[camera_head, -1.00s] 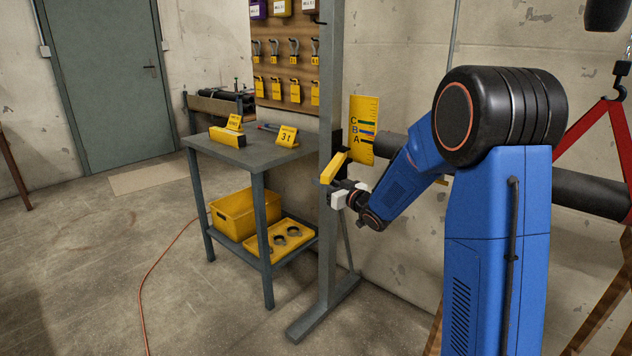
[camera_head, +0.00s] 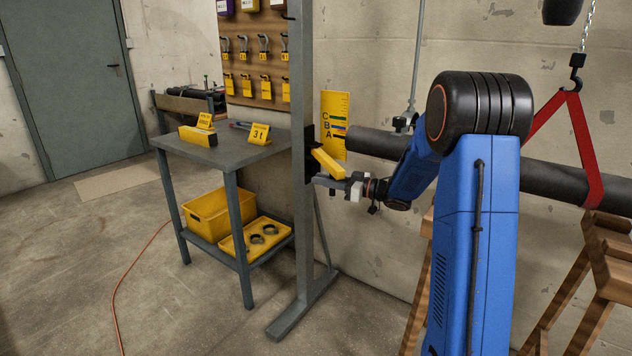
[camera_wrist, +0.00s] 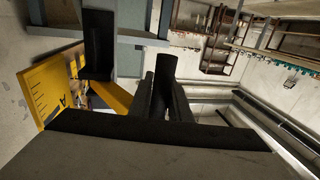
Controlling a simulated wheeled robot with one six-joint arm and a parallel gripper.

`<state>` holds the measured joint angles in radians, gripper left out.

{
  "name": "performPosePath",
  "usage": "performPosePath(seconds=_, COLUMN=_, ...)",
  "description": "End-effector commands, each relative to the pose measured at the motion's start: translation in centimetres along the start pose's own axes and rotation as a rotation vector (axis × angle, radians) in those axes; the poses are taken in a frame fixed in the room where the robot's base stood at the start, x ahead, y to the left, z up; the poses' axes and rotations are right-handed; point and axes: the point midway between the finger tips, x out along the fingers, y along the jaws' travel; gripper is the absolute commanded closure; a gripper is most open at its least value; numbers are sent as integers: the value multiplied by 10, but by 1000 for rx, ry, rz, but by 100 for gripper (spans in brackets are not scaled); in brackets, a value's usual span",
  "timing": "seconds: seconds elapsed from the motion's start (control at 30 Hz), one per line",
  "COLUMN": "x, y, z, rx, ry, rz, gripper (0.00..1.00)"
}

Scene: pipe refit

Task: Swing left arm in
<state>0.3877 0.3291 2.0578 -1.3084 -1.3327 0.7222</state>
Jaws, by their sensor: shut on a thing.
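The left arm, a short yellow bar (camera_head: 328,163), sticks out to the right from a black bracket (camera_head: 311,150) on the grey post (camera_head: 303,110). The yellow bar also shows at the left in the wrist view (camera_wrist: 110,97). My gripper (camera_head: 347,186) is just below the bar's outer end. In the wrist view its dark fingers (camera_wrist: 164,95) are shut on a black round handle (camera_wrist: 166,67). How the handle joins the bar is hidden. A yellow gauge plate (camera_head: 335,122) lettered C, B, A stands behind the bar.
A dark pipe (camera_head: 375,143) hangs in a red sling (camera_head: 580,140), its left end near the gauge plate. Wooden trestles (camera_head: 600,250) stand at the right. A grey workbench (camera_head: 220,150) stands left of the post.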

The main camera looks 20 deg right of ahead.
Motion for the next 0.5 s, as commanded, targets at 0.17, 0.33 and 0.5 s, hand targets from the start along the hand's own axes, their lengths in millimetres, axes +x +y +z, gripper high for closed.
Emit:
performPosePath(seconds=0.17, x=-7, y=1, z=2, rx=2, ry=-2, rz=-5, gripper=100)
performPosePath(seconds=0.33, x=-9, y=2, z=2, rx=3, ry=-2, rz=-5, gripper=100)
performPosePath(seconds=0.5, x=-9, y=2, z=2, rx=3, ry=-2, rz=-5, gripper=100)
